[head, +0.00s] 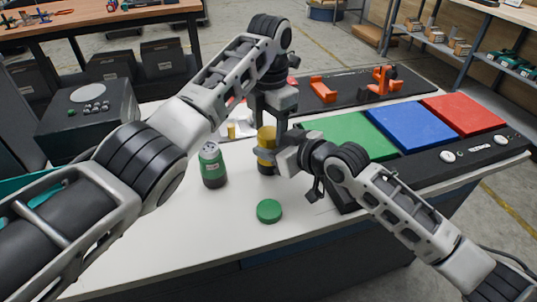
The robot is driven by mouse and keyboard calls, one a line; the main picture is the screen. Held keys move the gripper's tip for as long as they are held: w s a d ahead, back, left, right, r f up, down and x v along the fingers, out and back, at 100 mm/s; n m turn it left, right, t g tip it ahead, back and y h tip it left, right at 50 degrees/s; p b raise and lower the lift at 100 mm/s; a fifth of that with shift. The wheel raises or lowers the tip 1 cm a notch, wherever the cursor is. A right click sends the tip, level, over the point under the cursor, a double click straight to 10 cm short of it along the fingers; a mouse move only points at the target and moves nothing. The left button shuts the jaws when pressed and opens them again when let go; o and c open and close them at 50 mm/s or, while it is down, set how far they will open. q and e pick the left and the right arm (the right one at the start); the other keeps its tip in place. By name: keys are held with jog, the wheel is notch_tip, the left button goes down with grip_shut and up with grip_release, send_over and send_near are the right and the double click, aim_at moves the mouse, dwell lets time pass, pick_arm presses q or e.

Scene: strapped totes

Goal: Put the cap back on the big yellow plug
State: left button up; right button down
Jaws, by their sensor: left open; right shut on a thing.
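The big yellow plug (266,137) stands upright on the white table, with a dark lower part. My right gripper (268,155) reaches it from the right and is shut on its middle, hiding part of it. My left gripper (270,112) points down just above the plug's top, open; its fingertips are partly hidden, and I cannot tell if they touch the plug. A round green cap (269,211) lies flat on the table in front of the plug, apart from both grippers.
A green bottle-like container (212,166) stands left of the plug. A small yellow piece (231,130) is behind it. A black panel with green (350,136), blue (411,124) and red (463,114) pads lies right. Orange parts (323,89) are at the back.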

pick_arm(q)
jog(key=shift+f, duration=0.2)
jog(key=c, duration=0.8)
jog(key=shift+m, duration=1.6)
jog(key=o, duration=1.1)
jog(key=shift+d+r, duration=0.1)
jog(key=shift+r, duration=2.2)
jog(key=shift+c, duration=0.5)
